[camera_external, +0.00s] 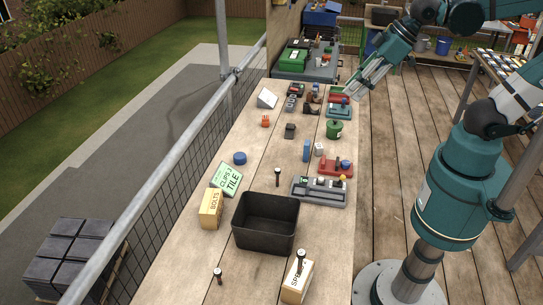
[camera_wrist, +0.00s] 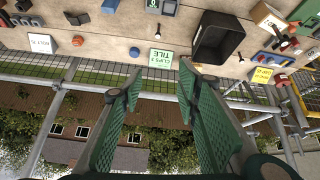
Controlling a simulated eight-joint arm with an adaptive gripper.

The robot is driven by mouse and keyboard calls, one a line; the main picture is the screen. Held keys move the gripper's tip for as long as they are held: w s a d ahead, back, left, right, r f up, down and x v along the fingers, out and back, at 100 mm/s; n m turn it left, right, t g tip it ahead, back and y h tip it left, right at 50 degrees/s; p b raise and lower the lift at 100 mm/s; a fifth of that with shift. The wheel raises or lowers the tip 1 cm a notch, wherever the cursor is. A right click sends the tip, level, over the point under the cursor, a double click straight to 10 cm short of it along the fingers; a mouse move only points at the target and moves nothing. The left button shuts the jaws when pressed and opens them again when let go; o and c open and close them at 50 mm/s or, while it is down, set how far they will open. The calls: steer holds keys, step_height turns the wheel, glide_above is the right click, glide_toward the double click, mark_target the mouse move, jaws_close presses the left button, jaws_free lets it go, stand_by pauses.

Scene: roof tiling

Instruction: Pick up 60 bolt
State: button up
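Several dark bolt-like pieces stand on the bench. One upright piece (camera_external: 277,176) is just beyond the black bin. Another (camera_external: 217,275) stands at the near left and also shows right of the bin in the wrist view (camera_wrist: 240,59). A third (camera_external: 300,256) is at the cardboard box at the near end. No size marking is readable, so I cannot tell which is the 60 bolt. A yellow box marked BOLTS (camera_external: 211,209) stands left of the bin.
The black bin (camera_external: 266,222) and green CLIPS TILE sign (camera_external: 227,179) stand on the near half of the bench. A grey tray (camera_external: 320,191), red tray (camera_external: 336,168) and green can (camera_external: 334,130) line the right side. A railing (camera_external: 165,178) runs along the left.

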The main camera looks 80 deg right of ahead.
steer(key=w+a+n+g, duration=0.2)
steer(key=w+a+n, duration=0.4)
steer(key=w+a, duration=0.6)
steer(key=n+g+b, duration=0.2)
steer(key=n+g, duration=0.3)
steer(key=n, duration=0.8)
glide_above(217, 272)
steer(key=f, duration=3.5)
steer(key=shift+d+f, duration=0.1)
steer(key=shift+d, duration=0.25)
steer(key=shift+a+f, duration=0.3)
steer(key=shift+f, duration=0.15)
steer(key=shift+f+p, duration=0.35)
steer(key=shift+f, duration=0.9)
